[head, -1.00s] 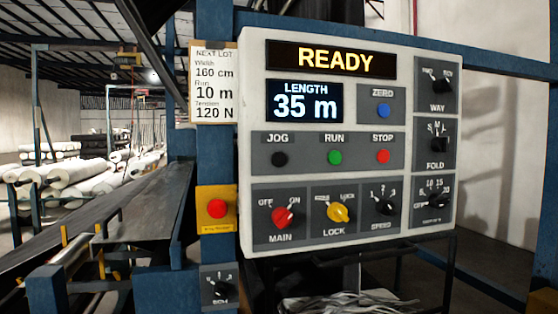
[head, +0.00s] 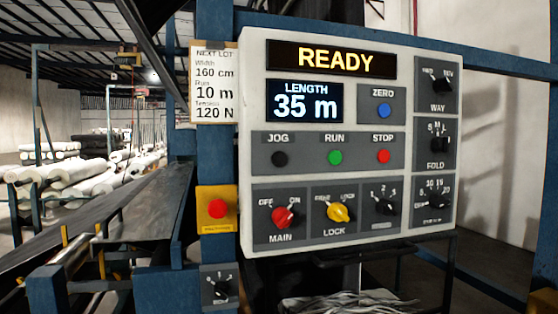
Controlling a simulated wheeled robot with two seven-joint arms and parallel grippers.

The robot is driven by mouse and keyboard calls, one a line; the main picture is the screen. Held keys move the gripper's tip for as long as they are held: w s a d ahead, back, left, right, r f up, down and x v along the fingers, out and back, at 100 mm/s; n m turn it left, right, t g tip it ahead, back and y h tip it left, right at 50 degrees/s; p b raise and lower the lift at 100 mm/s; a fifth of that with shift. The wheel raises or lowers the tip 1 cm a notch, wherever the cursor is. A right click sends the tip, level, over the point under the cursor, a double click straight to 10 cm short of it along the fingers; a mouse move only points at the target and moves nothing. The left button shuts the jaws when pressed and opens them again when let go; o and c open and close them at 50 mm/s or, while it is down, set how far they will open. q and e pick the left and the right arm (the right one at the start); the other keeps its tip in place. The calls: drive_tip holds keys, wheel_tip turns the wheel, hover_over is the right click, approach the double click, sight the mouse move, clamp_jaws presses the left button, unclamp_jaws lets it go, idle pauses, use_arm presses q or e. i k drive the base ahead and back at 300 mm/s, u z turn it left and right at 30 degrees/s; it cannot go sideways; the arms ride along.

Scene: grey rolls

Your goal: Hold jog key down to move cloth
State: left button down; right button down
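The black JOG key (head: 280,159) is on the left of the middle row of the white control panel (head: 250,110). Nothing touches it. The green RUN button (head: 335,157) and red STOP button (head: 383,156) are to its right. The display (head: 331,60) reads READY, and the length screen (head: 305,101) reads 35 m. The red MAIN knob (head: 283,217), yellow LOCK knob (head: 339,212) and a black knob (head: 386,205) form the bottom row. No cloth can be clearly made out on the machine. Neither of my grippers is in view.
A red button on a yellow box (head: 217,209) is on the blue post left of the panel. A lot card (head: 213,85) reads 160 cm, 10 m, 120 N. A dark conveyor-like bed (head: 150,215) runs back left, with pale rolls (head: 80,172) behind. The space before the panel is clear.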

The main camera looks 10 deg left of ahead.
sight(278, 159)
drive_tip(key=z, duration=2.2)
drive_tip(key=k, duration=1.5)
drive_tip(key=u, duration=1.85)
drive_tip(key=i, duration=1)
drive_tip(key=z, duration=0.05)
